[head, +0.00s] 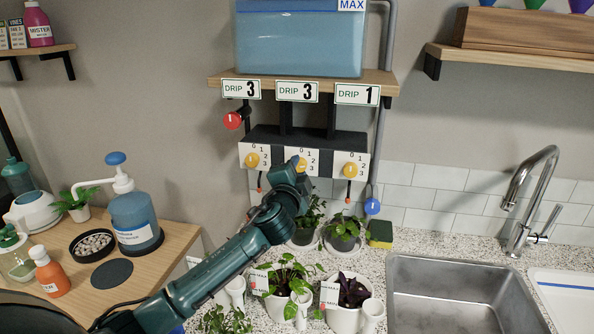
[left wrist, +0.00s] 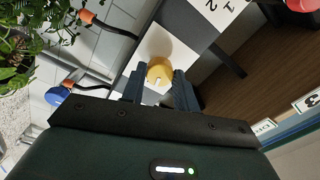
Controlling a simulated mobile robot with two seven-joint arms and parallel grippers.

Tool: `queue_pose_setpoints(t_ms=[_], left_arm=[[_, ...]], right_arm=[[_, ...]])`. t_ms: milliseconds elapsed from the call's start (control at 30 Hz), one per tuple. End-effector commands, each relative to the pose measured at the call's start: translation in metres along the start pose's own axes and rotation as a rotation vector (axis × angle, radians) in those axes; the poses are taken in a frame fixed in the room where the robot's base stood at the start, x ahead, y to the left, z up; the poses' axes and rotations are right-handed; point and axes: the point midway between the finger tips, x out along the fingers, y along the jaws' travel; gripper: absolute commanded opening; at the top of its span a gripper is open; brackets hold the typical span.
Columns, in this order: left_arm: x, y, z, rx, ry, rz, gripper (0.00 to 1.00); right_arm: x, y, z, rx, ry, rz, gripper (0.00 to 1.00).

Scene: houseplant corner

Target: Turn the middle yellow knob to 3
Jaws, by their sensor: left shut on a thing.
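My right gripper is not in view.
A left yellow knob (head: 251,160) and a right yellow knob (head: 350,170) flank the middle one. A red knob (head: 232,121) is at upper left, a blue one (head: 372,206) at lower right. A water tank (head: 300,45) stands above; potted plants (head: 343,232) stand below.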

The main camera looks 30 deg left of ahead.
Motion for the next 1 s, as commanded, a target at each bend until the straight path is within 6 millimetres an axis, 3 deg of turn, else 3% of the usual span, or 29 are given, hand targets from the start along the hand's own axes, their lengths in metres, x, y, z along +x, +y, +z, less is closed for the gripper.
queue_pose_setpoints(t_ms=[600, 1000], left_arm=[[0.0003, -0.0019, 0.0001, 0.551, 0.018, 0.000, 0.07], [0.0003, -0.0021, 0.0000, 0.734, 0.024, 0.002, 0.07]], right_arm=[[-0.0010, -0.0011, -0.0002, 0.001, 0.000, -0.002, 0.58], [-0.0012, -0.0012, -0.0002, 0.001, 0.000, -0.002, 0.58]])
